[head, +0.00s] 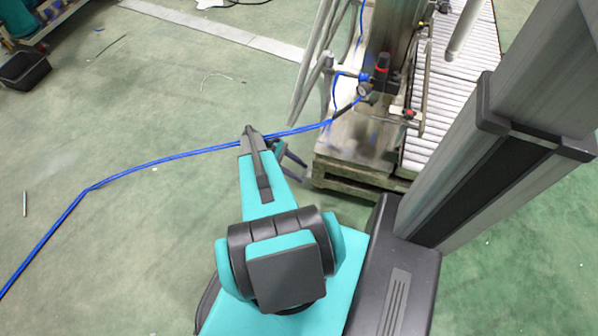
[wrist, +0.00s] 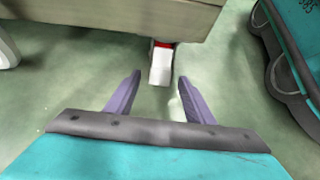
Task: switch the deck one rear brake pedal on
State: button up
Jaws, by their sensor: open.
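In the wrist view, a small white pedal-like piece with a red part at its top (wrist: 161,66) sticks out from under the lower edge of a beige body (wrist: 120,14). I cannot tell from the picture whether it is on or off. My gripper (wrist: 160,78) is open, its two purple-grey fingers apart, with nothing held between them. The pedal lies ahead of the fingertips, roughly centred in the gap; contact is not visible. In the head view my gripper (head: 292,156) shows partly behind my arm, and the pedal cannot be made out.
In the head view, a metal machine stand (head: 352,140) rises at the upper centre, beside a roller conveyor (head: 464,75). A blue hose (head: 160,158) crosses the green floor. A black bin (head: 24,70) stands at far left. The floor at left is mostly clear.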

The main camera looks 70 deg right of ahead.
jog(key=p+v, duration=0.3)
jog(key=v, duration=1)
jog(key=shift+w, duration=0.15)
jog(key=shift+r, duration=0.15)
jog(key=w+a+r+n+h+p, duration=0.1)
jog(key=w+a+r+n+p, duration=0.15)
jog(key=a+r+p, duration=0.4)
jog(key=w+a+r+n+h+p, duration=0.1)
jog(key=w+a+p, duration=0.2)
jog(key=a, duration=0.6)
jog(key=w+a+r+n+h+p, duration=0.1)
jog(key=w+a+r+p, duration=0.1)
jog(key=a+r+p, duration=0.4)
jog(key=s+a+r+m+t+y+p, duration=0.1)
jog(key=s+a+r+p, duration=0.1)
jog(key=a, duration=0.7)
jog(key=s+a+r+m+t+y+p, duration=0.1)
jog(key=s+a+r+m+t+p, duration=0.1)
jog(key=a, duration=0.7)
jog(key=s+a+r+m+t+y+p, duration=0.1)
jog(key=s+a+r+p, duration=0.3)
jog(key=a, duration=0.5)
jog(key=shift+s+a+r+m+t+y, duration=0.35)
jog(key=shift+s+r+m+t, duration=0.1)
jog(key=shift+s+m+t, duration=0.15)
